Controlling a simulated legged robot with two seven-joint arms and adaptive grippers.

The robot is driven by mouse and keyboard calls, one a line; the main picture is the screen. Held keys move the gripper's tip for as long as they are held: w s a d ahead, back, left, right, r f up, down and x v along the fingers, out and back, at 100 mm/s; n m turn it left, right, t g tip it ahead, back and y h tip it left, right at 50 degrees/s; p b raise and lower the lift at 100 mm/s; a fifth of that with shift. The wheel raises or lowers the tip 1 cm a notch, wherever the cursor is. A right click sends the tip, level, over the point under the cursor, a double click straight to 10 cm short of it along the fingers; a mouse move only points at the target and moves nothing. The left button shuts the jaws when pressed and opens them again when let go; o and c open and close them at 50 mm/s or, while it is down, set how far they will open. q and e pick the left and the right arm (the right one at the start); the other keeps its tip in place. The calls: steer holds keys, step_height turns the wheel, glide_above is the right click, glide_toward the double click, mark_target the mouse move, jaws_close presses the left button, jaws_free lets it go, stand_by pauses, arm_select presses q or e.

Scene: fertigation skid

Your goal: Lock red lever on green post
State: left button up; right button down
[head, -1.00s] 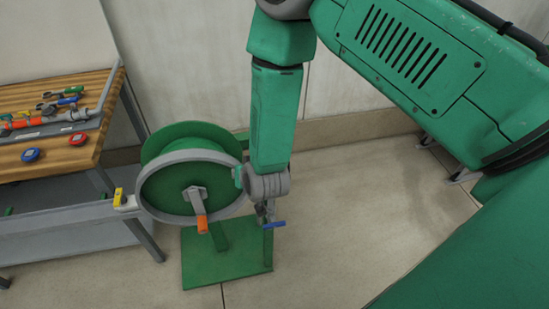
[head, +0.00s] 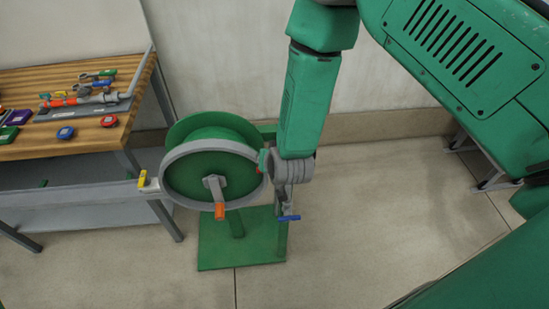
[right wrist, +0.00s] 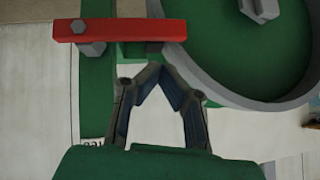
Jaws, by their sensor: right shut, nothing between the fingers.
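The red lever (right wrist: 120,31) lies level across the top of the right wrist view, with a grey bolt near its left end and its right end in front of the reel's rim. The green post (right wrist: 97,95) runs vertically behind it. In the head view, the post (head: 281,238) shows below my right gripper (head: 284,213), and the lever is mostly hidden by the wrist. My right gripper (right wrist: 159,70) is shut and empty, its tips just below the lever, apparently apart from it. My left gripper is in neither view.
The green hose reel (head: 195,178) with an orange-handled crank (head: 219,210) stands just left of my right gripper. A yellow handle (head: 143,179) and a wooden bench (head: 85,139) are at left.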

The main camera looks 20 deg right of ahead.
arm_select(q)
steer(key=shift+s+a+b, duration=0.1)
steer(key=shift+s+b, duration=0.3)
steer(key=shift+b, duration=0.25)
arm_select(e)
steer(key=a+v, duration=0.1)
steer(key=v, duration=1)
steer(key=shift+w+a+r, duration=0.15)
steer(key=shift+w+r, duration=0.2)
steer(key=shift+r, duration=0.05)
arm_select(q)
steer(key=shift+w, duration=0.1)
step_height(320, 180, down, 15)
steer(key=b, duration=1.4)
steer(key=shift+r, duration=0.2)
arm_select(e)
steer(key=s+d+f+n+g, duration=0.2)
steer(key=s+d+f+g, duration=0.2)
steer(key=s+f, duration=0.8)
steer(key=s+d+f+n+g+y, duration=0.1)
steer(key=s+d+f+n+g, duration=0.2)
steer(key=s+f, duration=1)
step_height(320, 180, down, 5)
steer(key=shift+s+d+r+g, duration=0.1)
steer(key=shift+s+d+g, duration=0.15)
steer(key=shift+d+g, duration=0.7)
steer(key=shift+d, duration=0.1)
